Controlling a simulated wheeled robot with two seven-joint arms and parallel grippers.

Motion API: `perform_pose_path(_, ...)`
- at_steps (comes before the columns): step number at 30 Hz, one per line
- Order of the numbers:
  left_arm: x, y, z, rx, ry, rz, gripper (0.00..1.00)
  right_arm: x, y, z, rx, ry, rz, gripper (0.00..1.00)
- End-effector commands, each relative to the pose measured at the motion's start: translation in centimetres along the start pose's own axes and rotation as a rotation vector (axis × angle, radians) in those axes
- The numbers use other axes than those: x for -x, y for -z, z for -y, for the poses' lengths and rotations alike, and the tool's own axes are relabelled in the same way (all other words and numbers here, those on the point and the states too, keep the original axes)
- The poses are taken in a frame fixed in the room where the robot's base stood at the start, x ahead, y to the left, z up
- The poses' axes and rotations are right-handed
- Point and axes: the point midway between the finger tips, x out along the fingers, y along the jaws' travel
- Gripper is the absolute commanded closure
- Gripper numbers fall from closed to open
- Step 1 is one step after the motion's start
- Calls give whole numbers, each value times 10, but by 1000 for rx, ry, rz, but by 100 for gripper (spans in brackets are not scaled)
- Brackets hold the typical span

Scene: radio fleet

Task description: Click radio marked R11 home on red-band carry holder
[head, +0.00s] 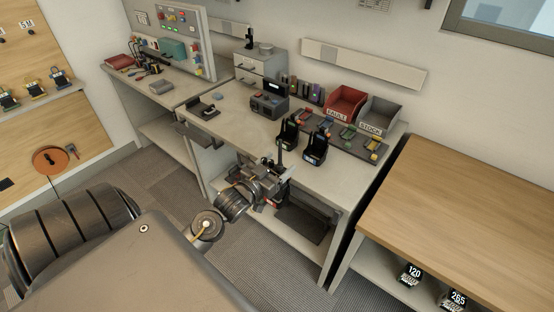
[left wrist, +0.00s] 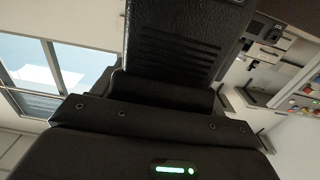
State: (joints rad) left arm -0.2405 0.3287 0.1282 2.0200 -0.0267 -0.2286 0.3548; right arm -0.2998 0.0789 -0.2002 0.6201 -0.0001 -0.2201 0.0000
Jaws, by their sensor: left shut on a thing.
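My left gripper (head: 277,182) is at the front edge of the middle workbench. It is shut on a black radio, whose dark upright antenna (head: 279,152) rises above the jaws. In the left wrist view, a black ribbed radio body (left wrist: 185,45) fills the space beyond my gripper; no R11 marking is readable. Several small colour-banded holders lie on a dark strip at the back right of the bench. The one with red (head: 305,117) is at the strip's left end and looks empty. My right gripper is out of view.
Two black radios (head: 289,134) (head: 315,149) stand on the bench just beyond my gripper. Red (head: 346,102) and grey (head: 378,116) bins stand behind the strip. A dark box device (head: 269,101) is to the left. A wooden-topped table (head: 470,215) at right is clear.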

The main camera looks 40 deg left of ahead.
Motion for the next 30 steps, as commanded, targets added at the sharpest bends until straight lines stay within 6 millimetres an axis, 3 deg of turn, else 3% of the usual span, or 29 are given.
perform_pose_path(30,0,-19,0,0,0,-3,81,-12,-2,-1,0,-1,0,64)
